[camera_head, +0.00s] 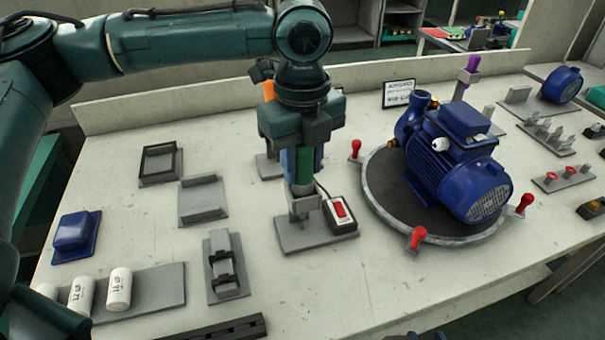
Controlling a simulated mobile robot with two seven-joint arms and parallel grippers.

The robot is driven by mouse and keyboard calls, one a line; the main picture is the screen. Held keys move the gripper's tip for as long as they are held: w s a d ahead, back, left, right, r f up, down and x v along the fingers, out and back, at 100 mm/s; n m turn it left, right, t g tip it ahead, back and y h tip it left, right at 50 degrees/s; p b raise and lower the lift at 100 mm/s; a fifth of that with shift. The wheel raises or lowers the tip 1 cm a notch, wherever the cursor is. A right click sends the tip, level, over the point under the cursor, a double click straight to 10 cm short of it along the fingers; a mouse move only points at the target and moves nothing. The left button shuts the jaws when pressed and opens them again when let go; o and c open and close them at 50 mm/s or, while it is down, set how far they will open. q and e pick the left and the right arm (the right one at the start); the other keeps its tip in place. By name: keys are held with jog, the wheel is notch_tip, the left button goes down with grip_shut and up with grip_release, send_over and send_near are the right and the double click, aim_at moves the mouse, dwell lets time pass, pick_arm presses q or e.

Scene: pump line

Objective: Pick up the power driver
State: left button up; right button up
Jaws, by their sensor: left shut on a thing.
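My left gripper (303,158) points straight down over a small grey stand (317,238) left of the turntable. It is shut on the power driver (303,165), of which only a narrow blue and green part shows between and below the jaws. The driver is upright, and its lower end is at the stand's upright grey holder. I cannot tell whether it is still seated there. The gripper body hides most of the driver. My right gripper is not in view.
A blue pump (455,160) stands on a round turntable (380,200) with red clamps (418,238). A control box with a red switch (341,211) is close beside the stand. White cylinders (118,288), a blue block (75,232) and grey fixtures (226,268) lie left.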

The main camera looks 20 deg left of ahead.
pick_arm(q)
jog(key=shift+c, duration=1.2)
jog(key=shift+r, duration=0.1)
